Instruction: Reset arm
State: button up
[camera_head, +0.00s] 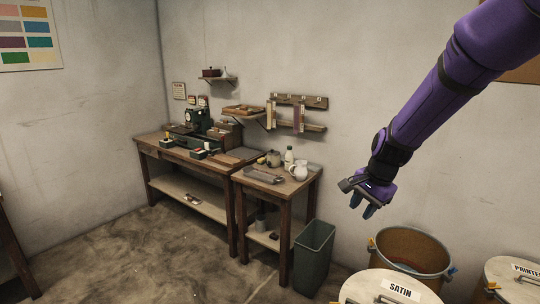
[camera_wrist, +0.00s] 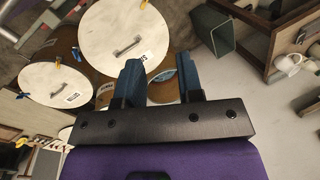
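My purple arm reaches in from the upper right in the head view. My gripper (camera_head: 370,210) hangs in the air with its fingers pointing down, above and a little left of an open brown drum (camera_head: 388,245). In the wrist view my gripper (camera_wrist: 160,80) shows two blue fingers standing apart with a gap between them. Nothing is held between them. Part of the open drum (camera_wrist: 163,92) shows beyond that gap, with something bluish in it that I cannot make out.
A drum with a white lid marked SATIN (camera_head: 365,289) stands in front, another lidded drum (camera_head: 515,272) at right. A dark green bin (camera_head: 313,256) stands beside the small table (camera_head: 305,184). A workbench (camera_head: 150,149) carries a green machine (camera_head: 198,124). Floor at left is clear.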

jog(key=s+d+r+n+t, duration=0.1)
jog(key=s+d+r+n, duration=0.15)
jog(key=s+r, duration=0.45)
jog(key=s+d+r+n+t, duration=0.1)
jog(key=s+r+n, duration=0.2)
jog(key=s+r, duration=0.45)
jog(key=s+d+r+n+h, duration=0.1)
jog(key=s+n, duration=0.1)
jog(key=s, duration=0.6)
jog(key=s+d+r+n+t+h, duration=0.1)
jog(key=s+d+n, duration=0.1)
jog(key=s, duration=0.6)
jog(key=shift+r+n, duration=0.2)
jog(key=shift+n, duration=0.45)
jog(key=shift+w, duration=0.15)
